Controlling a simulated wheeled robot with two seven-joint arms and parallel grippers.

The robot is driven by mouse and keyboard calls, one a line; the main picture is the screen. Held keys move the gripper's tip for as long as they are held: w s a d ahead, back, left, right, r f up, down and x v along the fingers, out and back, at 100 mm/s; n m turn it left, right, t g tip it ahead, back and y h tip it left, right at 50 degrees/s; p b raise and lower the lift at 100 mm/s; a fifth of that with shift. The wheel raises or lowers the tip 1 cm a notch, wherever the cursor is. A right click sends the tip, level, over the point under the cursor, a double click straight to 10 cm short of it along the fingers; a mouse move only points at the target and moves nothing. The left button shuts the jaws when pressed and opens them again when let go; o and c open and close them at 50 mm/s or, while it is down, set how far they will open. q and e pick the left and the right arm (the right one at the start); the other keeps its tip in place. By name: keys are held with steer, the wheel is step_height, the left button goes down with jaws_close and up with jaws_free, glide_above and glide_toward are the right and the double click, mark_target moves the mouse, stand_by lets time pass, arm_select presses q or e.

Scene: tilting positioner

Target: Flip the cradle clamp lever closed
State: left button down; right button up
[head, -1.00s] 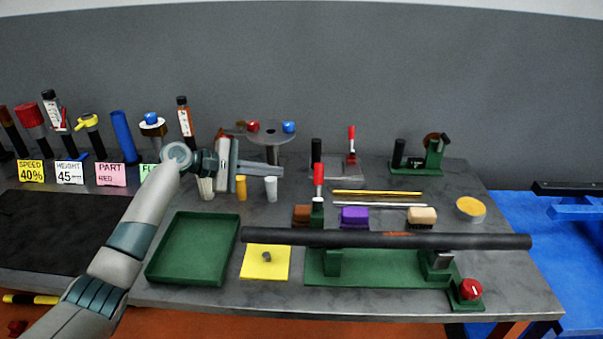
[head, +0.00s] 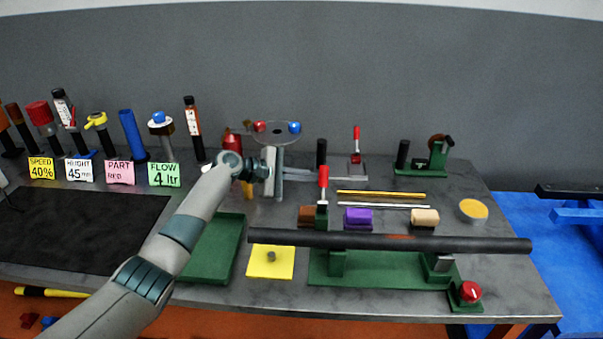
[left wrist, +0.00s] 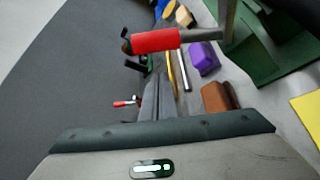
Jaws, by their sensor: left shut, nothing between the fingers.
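The green cradle (head: 380,270) stands at the front right of the table with a long dark bar (head: 480,243) lying across it. Its clamp lever has a red handle (head: 323,176) and stands upright behind the bar in the head view. In the left wrist view the red handle (left wrist: 155,40) is large and close, on a metal shaft running to the green part. My left gripper (head: 308,174) is shut and empty, its fingers pointing right, just left of the handle; its fingertips (left wrist: 157,78) appear short of the handle. Contact cannot be told. My right gripper is not in view.
A second red-handled clamp (head: 356,140) stands behind the lever. A round disc stand (head: 277,132) is behind my left gripper. Brown, purple (head: 358,216) and tan blocks lie behind the bar. A green tray (head: 228,255) and yellow pad (head: 270,262) are in front.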

mark_target(323, 186)
arm_select(q)
steer(key=s+r+p, duration=0.2)
steer(key=shift+s+d+r, duration=0.25)
steer(key=shift+s, duration=0.05)
steer(key=shift+s, duration=0.1)
stand_by(0.6)
